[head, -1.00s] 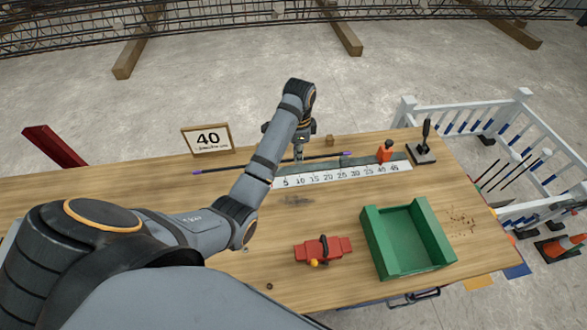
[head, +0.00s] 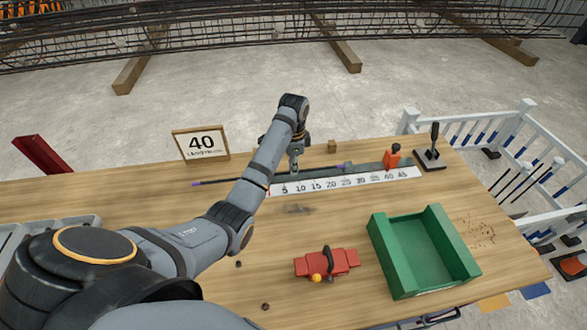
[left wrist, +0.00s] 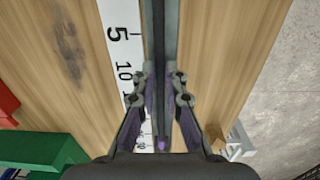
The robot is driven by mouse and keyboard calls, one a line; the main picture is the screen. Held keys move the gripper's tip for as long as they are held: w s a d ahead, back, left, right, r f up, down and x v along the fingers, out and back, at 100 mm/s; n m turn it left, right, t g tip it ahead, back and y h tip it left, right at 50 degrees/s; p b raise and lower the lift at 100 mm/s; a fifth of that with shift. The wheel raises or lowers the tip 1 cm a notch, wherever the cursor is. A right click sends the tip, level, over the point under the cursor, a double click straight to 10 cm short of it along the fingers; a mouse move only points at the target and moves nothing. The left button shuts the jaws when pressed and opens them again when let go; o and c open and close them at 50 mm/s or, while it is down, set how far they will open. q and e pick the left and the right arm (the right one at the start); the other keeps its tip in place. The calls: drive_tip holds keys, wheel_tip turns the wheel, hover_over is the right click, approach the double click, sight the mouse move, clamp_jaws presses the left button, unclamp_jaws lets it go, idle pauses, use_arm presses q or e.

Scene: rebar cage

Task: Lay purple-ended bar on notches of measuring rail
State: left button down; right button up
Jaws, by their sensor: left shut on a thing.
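The dark thin bar with purple ends (head: 215,182) lies lengthwise along the measuring rail, its left end sticking out past the rail's low end. Its other purple end (head: 343,166) shows over the rail and also in the left wrist view (left wrist: 162,146). The measuring rail (head: 370,167) has a white scale marked 5 to 45. My left gripper (head: 294,166) is shut on the bar near the 5 to 10 marks; its fingers flank the bar in the left wrist view (left wrist: 161,100). I cannot tell whether the bar touches the notches. My right gripper is out of view.
An orange-red stop block (head: 392,157) stands at the rail's high end. A "40" sign (head: 201,143) stands behind the rail. A red tool (head: 326,263) and a green tray (head: 378,240) sit in front. A small wooden block (head: 332,146) is behind.

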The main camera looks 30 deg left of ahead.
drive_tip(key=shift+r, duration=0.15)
use_arm(q)
drive_tip(key=c, duration=1.5)
unclamp_jaws()
drive_tip(key=shift+o, duration=0.4)
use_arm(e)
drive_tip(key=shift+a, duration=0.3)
use_arm(q)
drive_tip(key=shift+r, duration=0.25)
wheel_tip(320, 180, up, 4)
drive_tip(key=shift+r+p, duration=0.25)
drive_tip(key=shift+p, duration=0.95)
wheel_tip(320, 180, up, 7)
drive_tip(key=p, duration=0.7)
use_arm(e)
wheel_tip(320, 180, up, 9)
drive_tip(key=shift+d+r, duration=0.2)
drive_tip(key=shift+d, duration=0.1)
